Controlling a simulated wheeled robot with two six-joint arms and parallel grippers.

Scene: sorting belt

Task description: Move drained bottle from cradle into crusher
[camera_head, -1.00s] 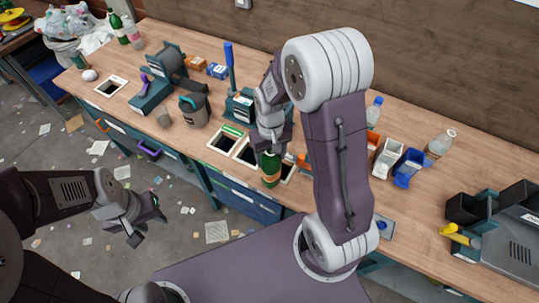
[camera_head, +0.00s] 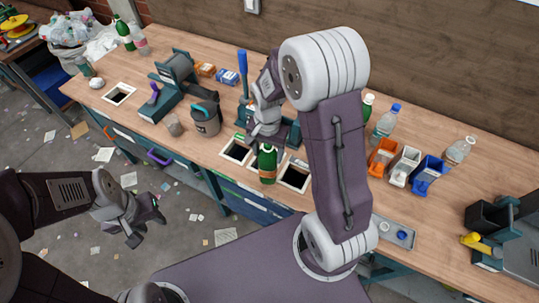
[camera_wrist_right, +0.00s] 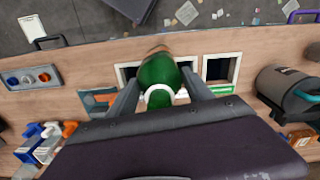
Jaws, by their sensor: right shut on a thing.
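A green bottle (camera_head: 267,165) is in my right gripper (camera_head: 267,140), above the bench's front edge by the square openings. It looks roughly upright. In the right wrist view the green bottle (camera_wrist_right: 160,72) sits between the two fingers of my right gripper (camera_wrist_right: 160,88), with a white ring around it. My left gripper (camera_head: 147,222) looks open and empty, over the floor left of the bench. A teal machine with a blue lever (camera_head: 243,72) stands behind my right gripper, partly hidden. A dark machine with a yellow handle (camera_head: 478,242) is at the right edge. I cannot tell which is the crusher or cradle.
Square openings (camera_head: 293,178) line the bench front. A teal device with a purple handle (camera_head: 155,93) and a grey canister (camera_head: 206,120) stand left. Orange, white and blue bins (camera_head: 428,172) and clear bottles (camera_head: 386,122) stand right. My right arm hides part of the bench.

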